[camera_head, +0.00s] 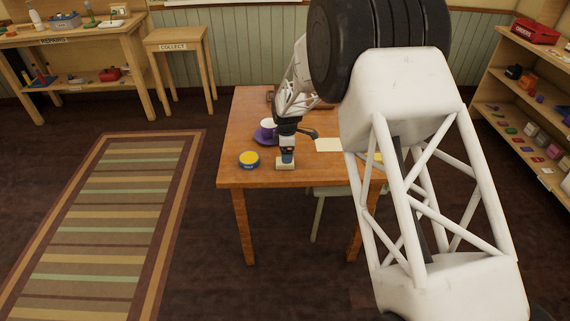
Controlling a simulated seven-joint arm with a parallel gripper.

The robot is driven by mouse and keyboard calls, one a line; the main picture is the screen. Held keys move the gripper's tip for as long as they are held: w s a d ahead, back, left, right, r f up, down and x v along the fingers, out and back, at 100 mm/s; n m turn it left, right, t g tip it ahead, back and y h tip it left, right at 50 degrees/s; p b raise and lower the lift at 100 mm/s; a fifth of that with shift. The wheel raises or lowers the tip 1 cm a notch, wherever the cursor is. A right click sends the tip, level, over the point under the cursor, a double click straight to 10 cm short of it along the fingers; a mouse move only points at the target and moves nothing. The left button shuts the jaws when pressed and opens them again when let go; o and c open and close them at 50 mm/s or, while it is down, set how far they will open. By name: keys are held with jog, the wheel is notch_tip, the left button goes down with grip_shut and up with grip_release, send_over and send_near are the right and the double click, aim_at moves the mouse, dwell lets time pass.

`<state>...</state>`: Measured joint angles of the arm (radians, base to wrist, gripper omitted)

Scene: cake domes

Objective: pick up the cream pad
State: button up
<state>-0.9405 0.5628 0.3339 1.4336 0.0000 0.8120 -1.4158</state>
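A flat cream pad (329,145) lies on the wooden table, right of my gripper and partly hidden on its right by my arm. My gripper (286,162) points down near the table's front edge, left of and a little nearer than this pad. A small pale, cream-like block shape shows at its tip, with a blue patch just above. I cannot tell whether that is a separate thing or part of the gripper. The fingers are too small to see as open or shut.
A yellow thing (377,157) is mostly hidden by my arm. A pale chair (321,195) stands at the front.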

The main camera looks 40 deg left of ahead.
aim_at(280, 165)
jog(key=shift+f, duration=0.2)
jog(key=shift+w+f, duration=0.1)
jog(key=shift+f, duration=2.4)
jog(key=shift+c, duration=0.3)
jog(key=c, duration=0.9)
